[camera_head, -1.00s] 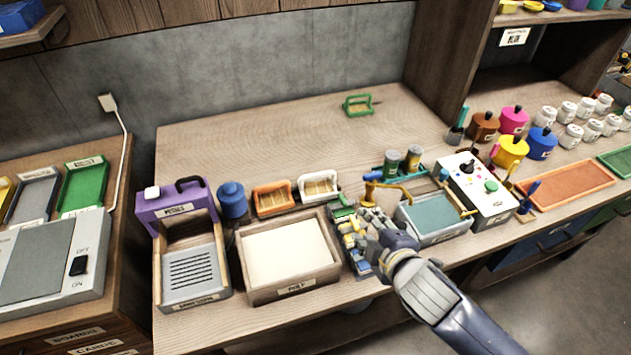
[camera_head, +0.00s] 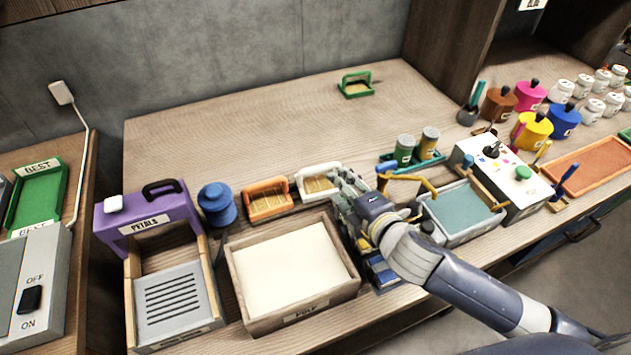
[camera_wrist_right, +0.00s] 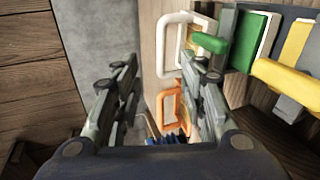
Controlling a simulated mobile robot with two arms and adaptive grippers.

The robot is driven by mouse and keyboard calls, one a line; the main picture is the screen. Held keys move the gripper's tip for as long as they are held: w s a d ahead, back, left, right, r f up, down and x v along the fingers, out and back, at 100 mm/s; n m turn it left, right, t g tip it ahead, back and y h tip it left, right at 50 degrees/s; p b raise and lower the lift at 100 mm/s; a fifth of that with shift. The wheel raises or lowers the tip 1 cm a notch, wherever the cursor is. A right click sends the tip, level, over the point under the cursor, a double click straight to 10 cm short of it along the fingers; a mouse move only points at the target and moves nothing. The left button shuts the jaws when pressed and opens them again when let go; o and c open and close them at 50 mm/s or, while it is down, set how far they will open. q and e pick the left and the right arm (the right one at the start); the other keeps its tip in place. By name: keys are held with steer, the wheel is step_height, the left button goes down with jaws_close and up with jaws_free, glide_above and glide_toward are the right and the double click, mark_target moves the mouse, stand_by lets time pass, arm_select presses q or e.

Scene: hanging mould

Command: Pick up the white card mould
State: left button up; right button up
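The white card mould (camera_head: 318,184) is a small white frame with a handle and a tan panel. It stands on the bench behind the pulp tray, right of the orange mould (camera_head: 268,200). My right gripper (camera_head: 346,190) is low beside the white mould's right side, covering part of it from the head. In the right wrist view, the fingers of my right gripper (camera_wrist_right: 160,95) are apart with nothing clearly between them. The white mould (camera_wrist_right: 166,48) shows beyond the fingertips there, and the orange mould (camera_wrist_right: 169,108) between and below. My left gripper is not in view.
The pulp tray (camera_head: 240,294) is in front of the moulds. A blue knob-topped pot (camera_head: 216,205) and the purple petals press (camera_head: 147,218) stand to the left.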

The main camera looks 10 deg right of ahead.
mark_target(321, 170)
steer(key=shift+p+x, duration=0.65)
steer(key=shift+x, duration=4.65)
steer(key=shift+s+a, duration=0.1)
steer(key=shift+a, duration=0.05)
steer(key=shift+c, duration=0.5)
jaws_close()
